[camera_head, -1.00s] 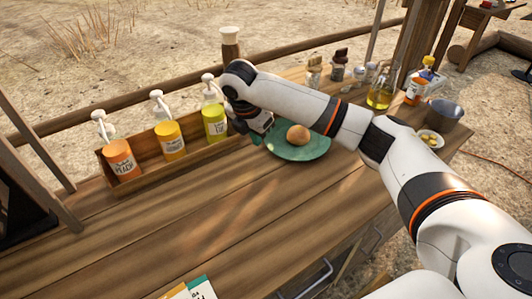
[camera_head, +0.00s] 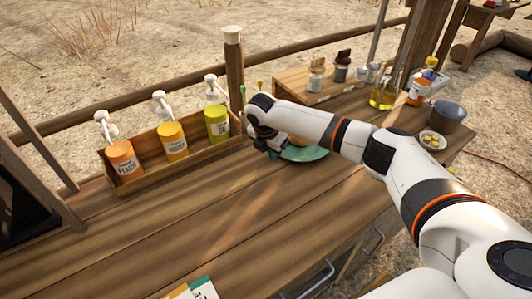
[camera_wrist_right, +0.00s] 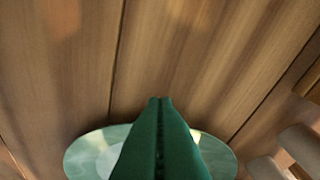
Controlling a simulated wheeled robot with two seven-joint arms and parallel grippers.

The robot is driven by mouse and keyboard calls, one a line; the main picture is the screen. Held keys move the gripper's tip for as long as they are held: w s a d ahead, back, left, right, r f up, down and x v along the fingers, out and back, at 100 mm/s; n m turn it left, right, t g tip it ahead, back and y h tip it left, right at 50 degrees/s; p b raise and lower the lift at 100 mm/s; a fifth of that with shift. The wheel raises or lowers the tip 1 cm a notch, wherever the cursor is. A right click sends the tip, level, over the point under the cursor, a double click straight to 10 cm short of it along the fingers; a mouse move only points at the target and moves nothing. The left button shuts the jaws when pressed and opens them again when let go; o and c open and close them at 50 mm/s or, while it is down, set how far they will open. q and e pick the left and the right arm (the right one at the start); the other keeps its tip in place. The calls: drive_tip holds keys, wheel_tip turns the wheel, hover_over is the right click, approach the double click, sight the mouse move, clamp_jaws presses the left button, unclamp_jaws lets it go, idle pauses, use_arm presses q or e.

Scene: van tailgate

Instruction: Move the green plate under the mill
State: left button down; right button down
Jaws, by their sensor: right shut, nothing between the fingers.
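The green plate (camera_head: 308,154) lies on the wooden counter, partly hidden by my right arm. A round brown bun on it is mostly hidden by the arm. My right gripper (camera_head: 272,150) is low at the plate's left edge, shut and empty. In the right wrist view, its green fingers (camera_wrist_right: 160,101) are closed together and overlap the plate (camera_wrist_right: 84,152); I cannot tell whether they touch it. My left gripper is not in view.
A wooden rack (camera_head: 190,154) with pump bottles stands left of the plate. A small bowl (camera_head: 432,141), a grey pot (camera_head: 447,115) and an oil flask (camera_head: 383,96) are at the right. The front middle counter (camera_head: 200,215) is clear.

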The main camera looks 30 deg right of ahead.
drive_tip(key=shift+w+d, duration=0.1)
drive_tip(key=w+d, duration=0.1)
drive_tip(key=d, duration=0.2)
drive_tip(key=w+d, duration=0.1)
drive_tip(key=d, duration=0.1)
drive_tip(key=shift+w+d, duration=0.3)
drive_tip(key=shift+a, duration=0.1)
